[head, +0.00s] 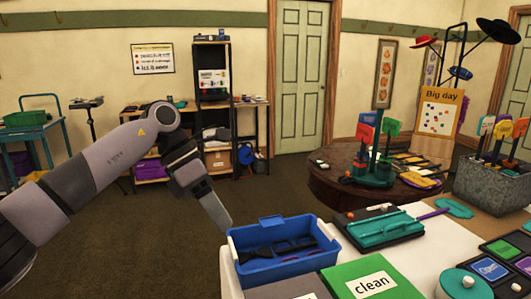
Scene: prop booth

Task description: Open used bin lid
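A grey flat lid (283,287) lies at the bottom edge of the head view, on the white table. Only the top of its white label shows, so I cannot read it. A green lid (349,271) marked "clean" is directly to its right. Both lids look shut. My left gripper (217,212) comes in from the left, pointing down beside the left end of a blue basket, above and left of the grey lid. It holds nothing that I can see, and its finger gap is not clear from this angle. My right gripper is not in view.
The blue basket (260,271) with dark items stands behind the grey lid. A teal tray (385,232) is behind the green lid. A teal round lid (448,284) with a knob is at lower right. A round brown table (330,190) stands beyond. Open carpet lies left.

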